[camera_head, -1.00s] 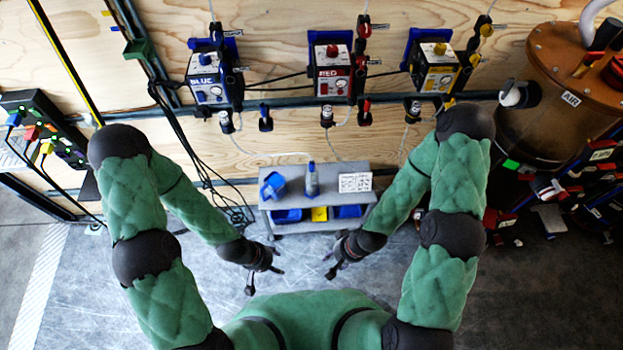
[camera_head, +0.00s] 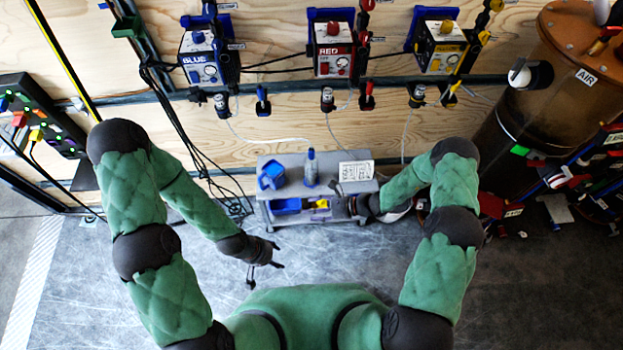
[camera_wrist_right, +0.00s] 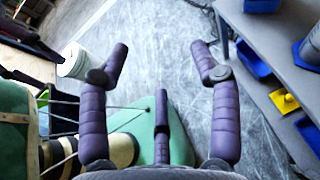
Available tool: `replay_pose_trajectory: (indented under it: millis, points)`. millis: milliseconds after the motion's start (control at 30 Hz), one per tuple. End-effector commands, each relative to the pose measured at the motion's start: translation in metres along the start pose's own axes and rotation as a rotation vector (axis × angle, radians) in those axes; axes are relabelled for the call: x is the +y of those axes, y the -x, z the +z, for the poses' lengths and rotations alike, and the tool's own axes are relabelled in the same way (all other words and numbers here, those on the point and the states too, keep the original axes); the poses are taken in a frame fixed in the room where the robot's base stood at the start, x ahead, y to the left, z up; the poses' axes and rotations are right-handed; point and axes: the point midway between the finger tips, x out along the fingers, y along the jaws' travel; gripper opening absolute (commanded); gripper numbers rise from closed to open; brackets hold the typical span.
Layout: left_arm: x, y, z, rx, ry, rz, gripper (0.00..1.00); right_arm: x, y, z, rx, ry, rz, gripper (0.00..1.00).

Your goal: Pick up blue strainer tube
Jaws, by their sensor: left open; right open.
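A grey-and-blue upright tube (camera_head: 311,170) stands on the top of the grey cart (camera_head: 350,187); it looks like the strainer tube. In the right wrist view a grey tube with a blue base (camera_wrist_right: 312,45) is cut off at the right edge. My right gripper (camera_head: 335,207) is at the cart's front right, lower than the tube and apart from it. In the wrist view its purple fingers (camera_wrist_right: 160,60) are spread and empty over the floor. My left gripper (camera_head: 265,268) is open and empty, above the floor in front of the cart's left side.
A blue cup (camera_head: 271,175) and a white printed card (camera_head: 356,171) are on the cart top. Blue bins (camera_head: 285,206) and a yellow piece (camera_wrist_right: 285,100) are on the lower shelf. A brown AIR tank (camera_head: 545,105) stands at right.

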Motion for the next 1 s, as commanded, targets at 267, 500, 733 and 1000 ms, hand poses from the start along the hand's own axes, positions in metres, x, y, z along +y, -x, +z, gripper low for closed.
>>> replay_pose_trajectory:
  millis: [267, 500, 733, 1000]
  points:
    - [-0.006, -0.017, -0.001, 0.000, 0.000, 0.000, 0.56, -0.136, 0.039, -0.004, -0.317, -0.143, -0.470, 0.64]
    - [-0.007, -0.020, -0.001, 0.000, 0.000, 0.000, 0.56, -0.170, 0.056, -0.002, -0.398, -0.150, -0.595, 0.64]
    - [-0.010, -0.028, -0.001, 0.000, 0.000, 0.000, 0.56, -0.188, 0.029, 0.009, -0.397, -0.151, -0.593, 0.64]
    - [-0.011, -0.032, -0.001, 0.000, 0.000, 0.000, 0.56, -0.199, 0.015, 0.015, -0.396, -0.151, -0.594, 0.64]
